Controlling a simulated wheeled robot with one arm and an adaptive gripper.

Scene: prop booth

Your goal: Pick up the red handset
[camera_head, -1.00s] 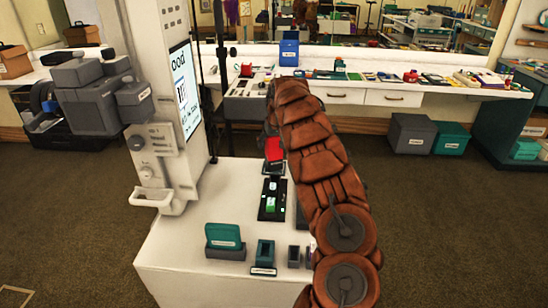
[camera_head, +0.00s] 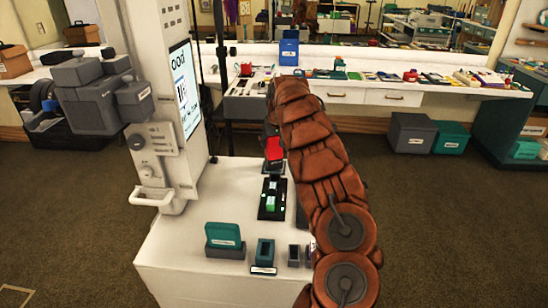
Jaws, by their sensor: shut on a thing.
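The red handset (camera_head: 273,148) shows just left of my arm, above the far part of the white counter. My gripper (camera_head: 270,132) is at its upper end, mostly hidden behind my brown arm; only a dark part shows. It is shut on the red handset. A black stand (camera_head: 264,213) with a green item (camera_head: 271,203) on it lies just below the handset in the picture. I cannot tell how far the handset is above the surface.
The white counter (camera_head: 190,240) carries a teal block in a grey holder (camera_head: 225,235), a teal open box (camera_head: 265,252) and a small grey holder (camera_head: 294,255) near its front. A tall white machine (camera_head: 160,90) with a screen stands at left. A cluttered bench (camera_head: 350,95) runs behind.

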